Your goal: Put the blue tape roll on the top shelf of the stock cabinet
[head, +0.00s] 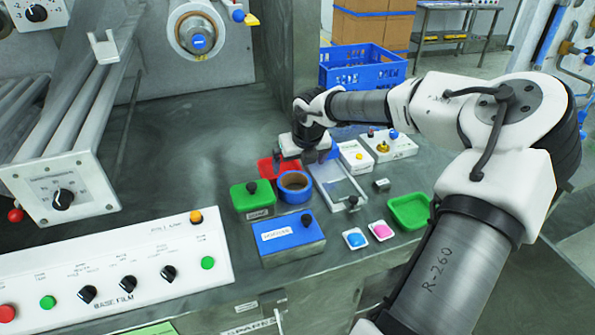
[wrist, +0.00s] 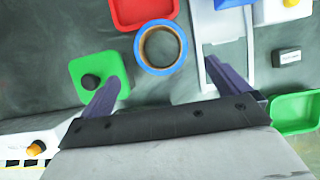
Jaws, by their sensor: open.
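The blue tape roll (head: 295,187) lies flat on the grey worktop, between a green box and a white tray in the head view. In the wrist view the blue tape roll (wrist: 160,47) is at the top middle, its brown inner ring and open centre showing. My gripper (head: 307,160) is above the worktop just behind the roll in the head view. In the wrist view my gripper (wrist: 160,80) has its two fingers spread wide, with nothing between them, and the roll shows beyond the fingertips. I cannot identify the stock cabinet or its top shelf in either view.
A red tray (head: 268,168) sits close behind the roll. The green box with a black knob (head: 252,200) is at its left, the white tray (head: 335,180) at its right. A blue box (head: 290,240) is in front. A green tray (head: 410,210) stands farther right.

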